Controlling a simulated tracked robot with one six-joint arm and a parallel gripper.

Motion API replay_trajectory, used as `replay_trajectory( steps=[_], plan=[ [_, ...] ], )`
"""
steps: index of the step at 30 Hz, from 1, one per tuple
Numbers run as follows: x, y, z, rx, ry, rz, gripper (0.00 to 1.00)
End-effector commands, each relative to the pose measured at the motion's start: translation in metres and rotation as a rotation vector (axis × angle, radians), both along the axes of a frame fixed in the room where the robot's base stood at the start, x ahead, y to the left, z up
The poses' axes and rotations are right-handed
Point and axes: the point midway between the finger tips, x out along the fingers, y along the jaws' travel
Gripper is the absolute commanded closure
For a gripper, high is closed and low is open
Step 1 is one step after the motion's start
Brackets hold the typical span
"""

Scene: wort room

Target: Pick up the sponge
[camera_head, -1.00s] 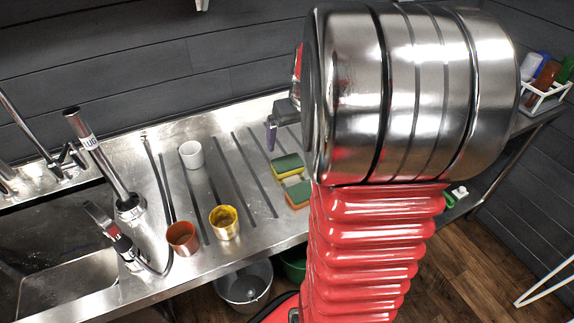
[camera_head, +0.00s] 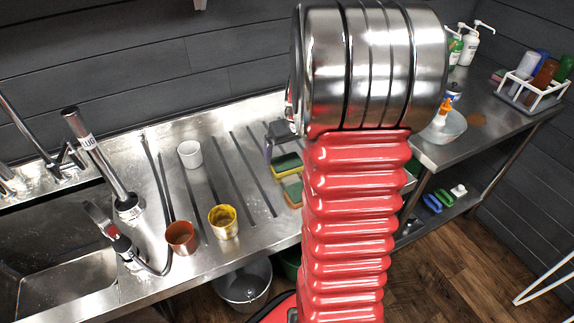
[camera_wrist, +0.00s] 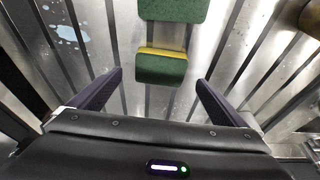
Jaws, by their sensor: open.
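Two green-topped sponges lie near each other on the ribbed steel drainboard. The back one, with a yellow layer (camera_head: 286,162), also shows in the wrist view (camera_wrist: 162,69). The front one, with an orange-brown layer (camera_head: 292,190), is partly hidden by my arm; it also shows at the top of the wrist view (camera_wrist: 173,9), cut by the edge. My gripper (camera_wrist: 160,78) is open and empty, its two dark purple fingers to either side of the back sponge in the picture. I cannot tell its height above the sponge. In the head view one finger (camera_head: 268,150) shows just left of the sponges.
A white cup (camera_head: 190,154), an orange cup (camera_head: 182,238) and a yellow cup (camera_head: 224,221) stand left of the sponges. A tap (camera_head: 103,165) and sink (camera_head: 65,285) are further left.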

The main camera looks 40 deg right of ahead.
Motion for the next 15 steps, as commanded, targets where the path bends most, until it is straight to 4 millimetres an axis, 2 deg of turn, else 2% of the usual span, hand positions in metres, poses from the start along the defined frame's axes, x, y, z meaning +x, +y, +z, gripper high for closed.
replay_trajectory(
  steps=[5, 15],
  plan=[
    [0.002, 0.000, -0.010, 0.002, 0.003, 0.000, 0.04],
    [0.012, -0.003, -0.047, 0.002, 0.000, -0.002, 0.04]
  ],
)
